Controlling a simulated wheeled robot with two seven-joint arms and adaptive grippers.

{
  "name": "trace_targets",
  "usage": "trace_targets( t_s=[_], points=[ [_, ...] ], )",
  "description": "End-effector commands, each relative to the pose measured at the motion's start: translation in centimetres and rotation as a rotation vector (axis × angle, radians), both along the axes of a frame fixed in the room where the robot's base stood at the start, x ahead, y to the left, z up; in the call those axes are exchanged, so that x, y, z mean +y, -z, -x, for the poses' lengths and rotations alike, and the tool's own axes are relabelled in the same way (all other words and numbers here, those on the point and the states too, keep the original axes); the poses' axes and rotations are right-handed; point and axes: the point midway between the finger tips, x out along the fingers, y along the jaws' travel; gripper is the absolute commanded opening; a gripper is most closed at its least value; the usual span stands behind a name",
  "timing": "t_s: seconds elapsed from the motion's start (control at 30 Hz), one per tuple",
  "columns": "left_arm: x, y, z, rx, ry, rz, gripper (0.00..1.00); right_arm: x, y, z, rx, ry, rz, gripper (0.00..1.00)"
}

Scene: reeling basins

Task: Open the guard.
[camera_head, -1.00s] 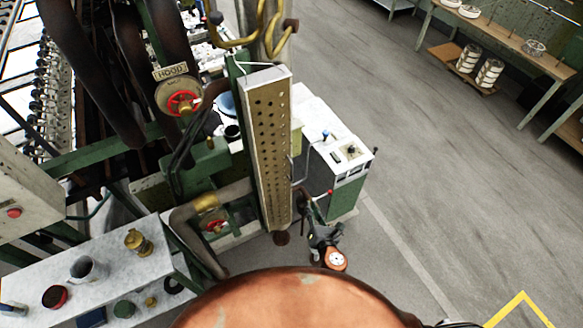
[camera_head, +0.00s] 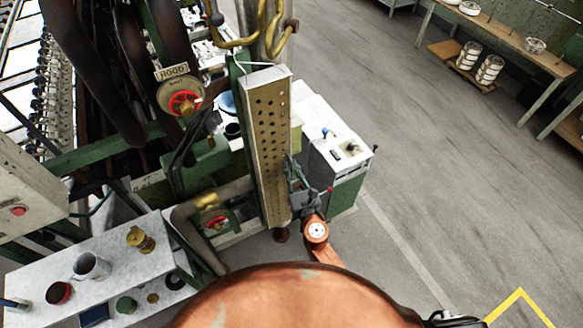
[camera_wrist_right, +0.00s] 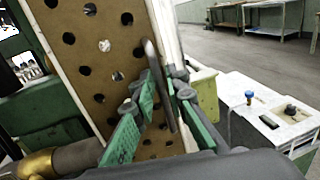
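The guard (camera_head: 268,150) is an upright, tan perforated panel with pale edges in the head view. It also fills the upper left of the right wrist view (camera_wrist_right: 85,55). A bent grey handle (camera_wrist_right: 157,75) stands out from its right side in the wrist view. My right gripper (camera_head: 293,165) is at the guard's right edge, low down. In the wrist view its green-padded fingers (camera_wrist_right: 158,92) are apart, one on each side of the handle. I cannot see a clear grip on it. My left gripper is not in view.
A white-topped green cabinet (camera_head: 340,150) stands right of the guard. A red valve wheel (camera_head: 185,102) and pipes are to the left. A bench (camera_head: 120,275) with cups and jars is at lower left. Open floor (camera_head: 450,180) lies to the right.

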Motion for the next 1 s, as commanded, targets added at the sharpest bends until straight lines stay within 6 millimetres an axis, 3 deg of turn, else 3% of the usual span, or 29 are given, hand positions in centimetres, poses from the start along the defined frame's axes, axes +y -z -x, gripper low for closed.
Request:
trace_targets(
  t_s=[0.27,0.47,1.0],
  points=[
    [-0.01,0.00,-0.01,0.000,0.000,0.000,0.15,0.02,0.02,-0.18,0.001,0.000,-0.001,0.13],
    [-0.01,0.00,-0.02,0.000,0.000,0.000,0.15,0.01,0.02,-0.16,0.001,0.001,-0.001,0.00],
    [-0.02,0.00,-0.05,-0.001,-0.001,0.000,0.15,-0.01,0.05,-0.15,0.001,0.001,-0.001,0.00]
  ],
)
